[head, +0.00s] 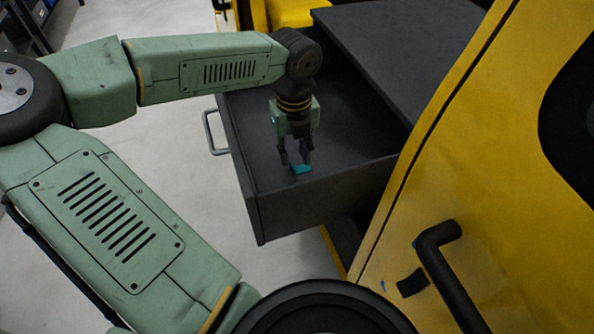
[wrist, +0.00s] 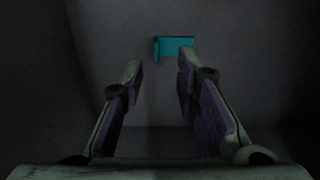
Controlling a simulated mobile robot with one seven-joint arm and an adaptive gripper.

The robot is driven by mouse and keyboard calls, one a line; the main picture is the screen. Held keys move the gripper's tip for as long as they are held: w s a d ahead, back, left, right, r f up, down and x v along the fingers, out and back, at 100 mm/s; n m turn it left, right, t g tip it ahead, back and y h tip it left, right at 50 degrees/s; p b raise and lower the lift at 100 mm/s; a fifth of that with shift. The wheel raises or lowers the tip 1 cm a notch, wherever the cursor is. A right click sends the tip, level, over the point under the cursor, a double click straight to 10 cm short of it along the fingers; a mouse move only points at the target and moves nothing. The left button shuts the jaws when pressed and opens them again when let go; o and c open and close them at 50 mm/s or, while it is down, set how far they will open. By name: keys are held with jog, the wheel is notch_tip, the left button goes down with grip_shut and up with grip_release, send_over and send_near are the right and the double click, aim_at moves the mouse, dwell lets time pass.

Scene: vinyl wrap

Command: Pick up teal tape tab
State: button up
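My gripper (head: 295,160) points down into the drawer, just over the tab. In the wrist view its two fingers (wrist: 157,66) are apart with nothing between them. I cannot tell whether the right fingertip touches the tab, though it overlaps its lower edge in the picture.
The dark drawer (head: 262,205) has walls close around my gripper and a metal handle (head: 211,132) on its left side. A dark cabinet top (head: 400,50) stands over its far right. A yellow panel (head: 470,170) with a black handle (head: 450,270) is at the right. Grey floor lies left.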

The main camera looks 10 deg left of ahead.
aim_at(293, 167)
jog(key=f, duration=0.2)
jog(key=f+b, duration=0.1)
jog(key=f, duration=0.1)
jog(key=shift+a+f, duration=0.2)
jog(key=shift+f, duration=0.2)
jog(key=shift+c, duration=0.2)
grip_shut()
